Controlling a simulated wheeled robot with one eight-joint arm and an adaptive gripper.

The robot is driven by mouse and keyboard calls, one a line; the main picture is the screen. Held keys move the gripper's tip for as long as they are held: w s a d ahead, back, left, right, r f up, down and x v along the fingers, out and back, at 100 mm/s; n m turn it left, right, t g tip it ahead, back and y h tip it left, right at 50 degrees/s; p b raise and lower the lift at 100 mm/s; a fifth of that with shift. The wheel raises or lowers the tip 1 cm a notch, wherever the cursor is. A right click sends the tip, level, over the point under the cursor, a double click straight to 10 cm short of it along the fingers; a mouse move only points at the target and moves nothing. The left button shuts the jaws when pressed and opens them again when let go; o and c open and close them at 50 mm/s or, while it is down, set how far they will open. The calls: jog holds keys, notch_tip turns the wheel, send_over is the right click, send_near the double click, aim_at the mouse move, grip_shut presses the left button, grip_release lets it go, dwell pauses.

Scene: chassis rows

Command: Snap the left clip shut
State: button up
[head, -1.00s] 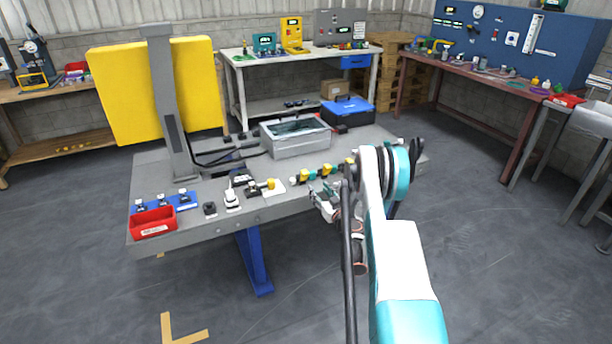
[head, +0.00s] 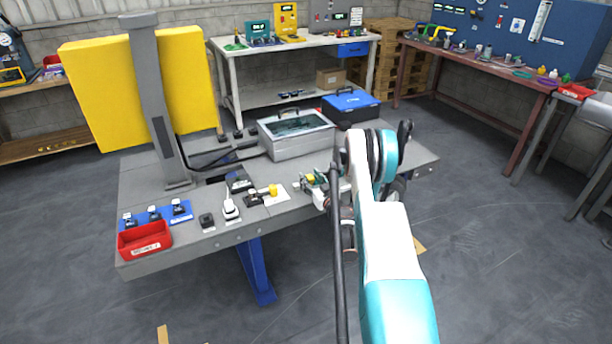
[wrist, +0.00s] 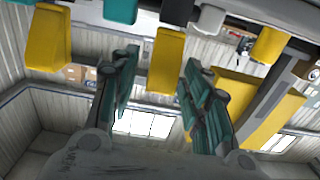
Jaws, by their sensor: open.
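My gripper (head: 316,188) is low at the front edge of the grey bench, right of a white card. In the wrist view, my gripper (wrist: 160,64) has its two teal-padded fingers apart. A yellow block (wrist: 164,62) shows in the gap between them and seems beyond the tips; I cannot tell if they touch. Another yellow block (wrist: 47,38) is to the left, with a teal block (wrist: 120,10) at the top. These look like parts of the row of clips. I cannot tell which is the left clip or whether it is open. My arm hides most of the row in the head view.
A grey case (head: 297,145) and a blue toolbox (head: 350,108) stand behind on the bench (head: 290,212). A grey post (head: 158,100) with a yellow panel rises at left. A red bin (head: 145,238) sits at the left front corner.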

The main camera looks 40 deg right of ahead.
grip_shut()
jog(key=shift+w+r+g, duration=0.15)
jog(key=shift+g, duration=0.15)
jog(key=shift+w+d+r+g+p, duration=0.15)
jog(key=shift+w+g+p, duration=0.1)
jog(key=shift+g+p, duration=0.3)
jog(key=shift+w+a+r+g+p, duration=0.1)
jog(key=shift+w+r+g+p, duration=0.1)
jog(key=shift+g+p, duration=0.3)
jog(key=g, duration=0.1)
jog(key=w+g+p, duration=0.1)
jog(key=g+y+p, duration=0.1)
jog(key=g, duration=0.1)
jog(key=shift+w+d, duration=0.25)
jog(key=shift+w, duration=0.15)
jog(key=g, duration=0.1)
jog(key=w+g+y, duration=0.1)
jog(key=g, duration=0.1)
jog(key=w+g+p, duration=0.1)
jog(key=shift+d+f, duration=0.3)
jog(key=shift+f, duration=0.05)
jog(key=shift+w+d+f+g+y+b, duration=0.1)
jog(key=shift+w+f+g+y, duration=0.2)
jog(key=shift+g, duration=0.45)
jog(key=shift+w+d+f+g+y+b, duration=0.15)
jog(key=shift+w+g, duration=0.1)
jog(key=shift+g, duration=0.5)
jog(key=shift+w+a+f+g+y+b, duration=0.1)
jog(key=shift+w+f+g+y, duration=0.2)
jog(key=shift+g, duration=0.45)
